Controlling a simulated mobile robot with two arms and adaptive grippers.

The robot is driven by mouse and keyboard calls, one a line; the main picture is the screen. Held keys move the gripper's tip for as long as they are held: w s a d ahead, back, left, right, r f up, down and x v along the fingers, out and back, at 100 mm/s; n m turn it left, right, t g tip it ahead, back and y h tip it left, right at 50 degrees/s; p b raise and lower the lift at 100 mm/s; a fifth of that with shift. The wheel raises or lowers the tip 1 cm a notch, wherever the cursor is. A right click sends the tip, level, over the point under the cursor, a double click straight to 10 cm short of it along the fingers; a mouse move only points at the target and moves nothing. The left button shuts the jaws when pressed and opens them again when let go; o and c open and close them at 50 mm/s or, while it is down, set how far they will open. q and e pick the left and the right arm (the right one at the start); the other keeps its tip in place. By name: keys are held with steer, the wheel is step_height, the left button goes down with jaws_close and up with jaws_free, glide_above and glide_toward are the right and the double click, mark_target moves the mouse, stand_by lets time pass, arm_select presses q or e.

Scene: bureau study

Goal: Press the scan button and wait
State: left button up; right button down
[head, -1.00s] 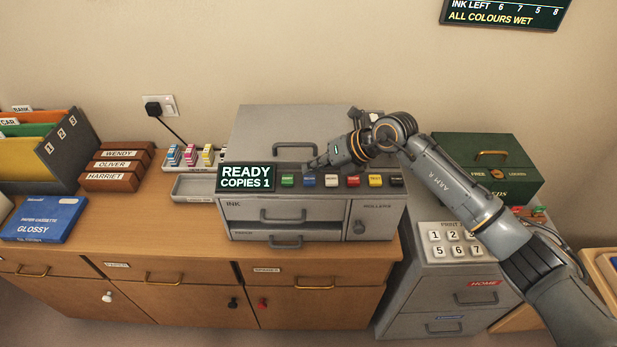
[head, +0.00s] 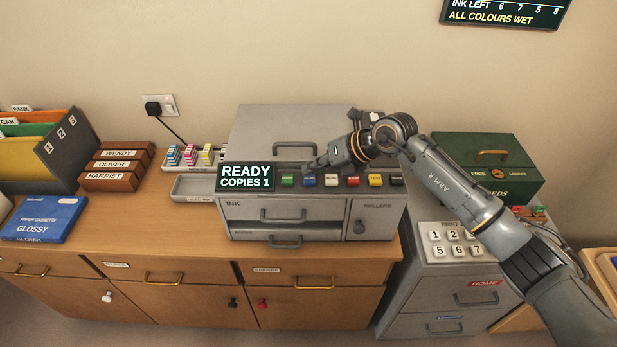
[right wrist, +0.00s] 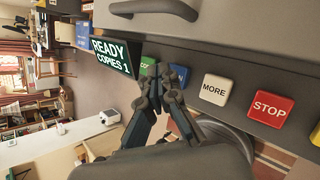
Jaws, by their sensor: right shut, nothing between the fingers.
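The grey printer (head: 290,216) stands on the wooden bureau with a row of coloured buttons along its front panel. Its display (head: 246,177) reads "READY COPIES 1". The blue button (head: 309,181) sits between the green button (head: 287,181) and the white MORE button (right wrist: 214,89). In the right wrist view the blue button (right wrist: 179,73) is partly hidden by a finger and its label cannot be read. My right gripper (head: 311,165) is shut and empty, with its fingertips (right wrist: 159,72) close to the green and blue buttons. I cannot tell whether they touch. My left gripper is out of view.
The red STOP button (right wrist: 269,106) is farther along the row. An ink cartridge tray (head: 190,158) and a blue paper cassette box (head: 45,219) lie left of the printer. A green box (head: 487,170) and a number keypad (head: 456,243) are at the right.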

mark_target(313, 179)
steer(key=shift+f, duration=0.25)
steer(key=shift+f+b, duration=0.4)
steer(key=shift+f, duration=0.1)
stand_by(0.5)
steer(key=shift+r, duration=0.1)
steer(key=shift+r+p, duration=0.6)
steer(key=shift+r, duration=0.2)
step_height(313, 179, up, 6)
steer(key=p, duration=0.3)
steer(key=shift+p, duration=0.3)
stand_by(0.5)
